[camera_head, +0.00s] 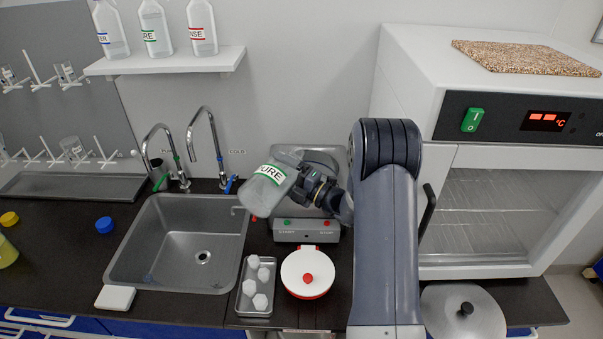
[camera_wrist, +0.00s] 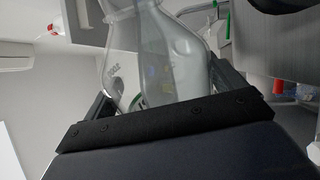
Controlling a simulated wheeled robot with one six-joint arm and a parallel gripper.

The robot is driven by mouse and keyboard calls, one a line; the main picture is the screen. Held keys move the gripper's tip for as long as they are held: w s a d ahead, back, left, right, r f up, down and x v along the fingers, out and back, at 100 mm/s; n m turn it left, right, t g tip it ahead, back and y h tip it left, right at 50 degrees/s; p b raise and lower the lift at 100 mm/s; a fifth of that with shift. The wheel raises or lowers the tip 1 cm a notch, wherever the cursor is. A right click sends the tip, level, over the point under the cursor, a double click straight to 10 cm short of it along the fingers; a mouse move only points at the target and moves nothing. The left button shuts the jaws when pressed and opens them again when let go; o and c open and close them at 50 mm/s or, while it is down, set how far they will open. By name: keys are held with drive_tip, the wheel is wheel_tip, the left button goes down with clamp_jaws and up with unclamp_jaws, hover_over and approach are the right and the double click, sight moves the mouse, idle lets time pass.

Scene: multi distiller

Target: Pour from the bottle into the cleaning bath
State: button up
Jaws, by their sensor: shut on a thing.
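A translucent bottle (camera_head: 268,186) with a green label ending in "URE" is in my gripper (camera_head: 304,186). The bottle is strongly tilted, held above the counter between the sink and the bath. In the wrist view the bottle (camera_wrist: 165,60) fills the space between the fingers, and my gripper (camera_wrist: 165,95) is shut on it. The cleaning bath (camera_head: 306,231) is a grey metal unit with START and STOP buttons on its front. Its basin is partly hidden behind the bottle and my arm. I cannot tell whether liquid is leaving the bottle.
A metal sink (camera_head: 185,245) with two taps (camera_head: 205,150) is left of the bath. In front are a tray (camera_head: 256,305) of white pieces and a white-lidded red pot (camera_head: 307,272). A white oven (camera_head: 500,150) stands right. A shelf (camera_head: 165,62) with bottles hangs above.

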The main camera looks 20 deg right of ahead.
drive_tip(key=shift+f+m, duration=0.1)
drive_tip(key=shift+m, duration=0.2)
idle(0.4)
drive_tip(key=shift+w+d+r+m+p, duration=0.15)
drive_tip(key=shift+r+m+p, duration=0.55)
drive_tip(key=shift+p, duration=0.5)
idle(3.9)
drive_tip(key=shift+f, duration=0.15)
